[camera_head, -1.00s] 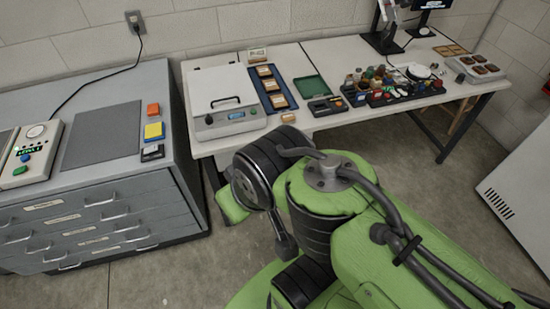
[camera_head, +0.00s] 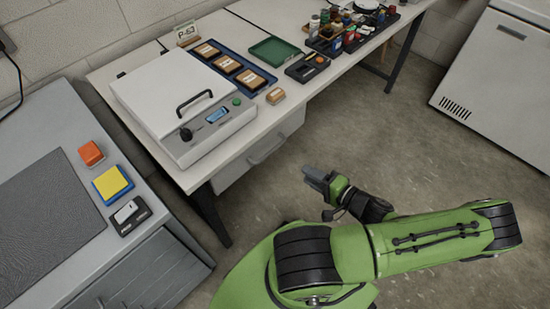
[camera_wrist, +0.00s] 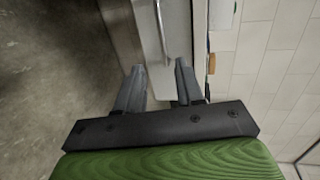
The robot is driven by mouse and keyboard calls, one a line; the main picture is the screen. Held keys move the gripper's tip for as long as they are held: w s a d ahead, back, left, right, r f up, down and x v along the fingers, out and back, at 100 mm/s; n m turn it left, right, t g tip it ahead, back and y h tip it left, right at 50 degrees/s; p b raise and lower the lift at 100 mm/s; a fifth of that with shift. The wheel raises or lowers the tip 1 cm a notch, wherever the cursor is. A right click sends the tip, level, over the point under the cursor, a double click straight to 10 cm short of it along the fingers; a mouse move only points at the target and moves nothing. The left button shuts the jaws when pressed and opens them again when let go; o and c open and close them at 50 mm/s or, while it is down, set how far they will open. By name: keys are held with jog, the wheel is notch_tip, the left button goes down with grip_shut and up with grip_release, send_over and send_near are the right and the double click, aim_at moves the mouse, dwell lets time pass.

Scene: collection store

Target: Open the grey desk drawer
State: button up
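The grey desk drawer (camera_head: 240,172) hangs under the front edge of the white desk (camera_head: 290,105), below the white lidded device, and looks shut. Its bar handle (camera_head: 267,149) is on its front face. My gripper (camera_head: 308,180) is in front of the drawer, to the right of the handle in the head view, with a gap between. In the wrist view my gripper (camera_wrist: 159,66) is open, its two fingers apart with nothing between them. The drawer front (camera_wrist: 148,25) and handle (camera_wrist: 161,35) show ahead of the fingertips, not touched.
The white lidded device (camera_head: 185,110), a blue tray (camera_head: 245,85), a green tray (camera_head: 274,51) and several bottles stand on the desk. A grey cabinet (camera_head: 150,275) is at left, a white chest (camera_head: 495,80) at right. The floor (camera_head: 370,140) between is clear.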

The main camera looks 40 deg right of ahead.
jog(key=d+b+x, duration=0.1)
jog(key=b+x, duration=0.2)
jog(key=x, duration=1.2)
jog(key=shift+w, duration=0.3)
grip_shut()
